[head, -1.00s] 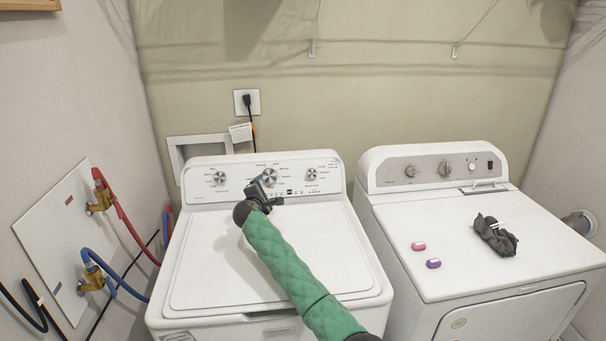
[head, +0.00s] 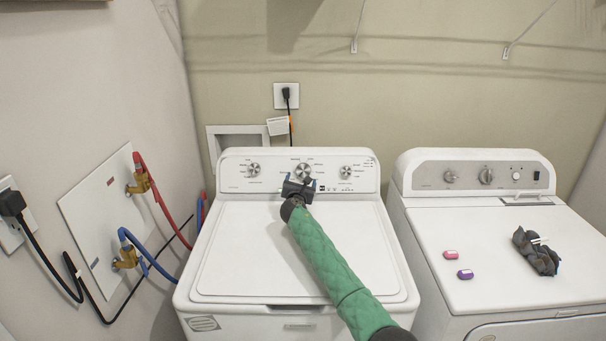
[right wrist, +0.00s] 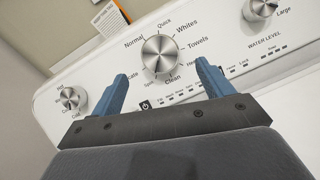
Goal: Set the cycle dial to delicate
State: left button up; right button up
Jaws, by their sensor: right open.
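The washer's large middle cycle dial (head: 303,172) is on its control panel; in the right wrist view the silver dial (right wrist: 162,57) is ringed by labels including Normal, Quick, Whites and Towels. A label ending in "cate" shows at its left, partly hidden by a finger. My right gripper (head: 300,184) is open in front of the panel. In the right wrist view its two blue fingers (right wrist: 162,88) stand apart below and to either side of the dial, with nothing held. I cannot tell a touch on the dial. My left gripper is out of view.
Smaller knobs sit at the left (head: 253,169) and right (head: 346,171) of the washer panel. The washer lid (head: 240,250) is clear under my arm. A dryer (head: 440,225) at right carries a pink pod (head: 450,255), a purple pod (head: 465,274) and a dark cloth (head: 537,252).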

aim_at(303, 172)
jog(key=w, duration=0.4)
jog(key=shift+w+d, duration=0.15)
jog(key=shift+d, duration=0.1)
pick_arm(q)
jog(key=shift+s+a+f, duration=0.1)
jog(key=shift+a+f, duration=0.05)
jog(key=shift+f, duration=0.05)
pick_arm(e)
jog(key=shift+w+d, duration=0.1)
jog(key=shift+w, duration=0.8)
jog(key=shift+c, duration=0.5)
jog(key=c, duration=0.9)
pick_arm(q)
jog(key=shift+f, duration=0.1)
pick_arm(e)
jog(key=shift+f, duration=0.1)
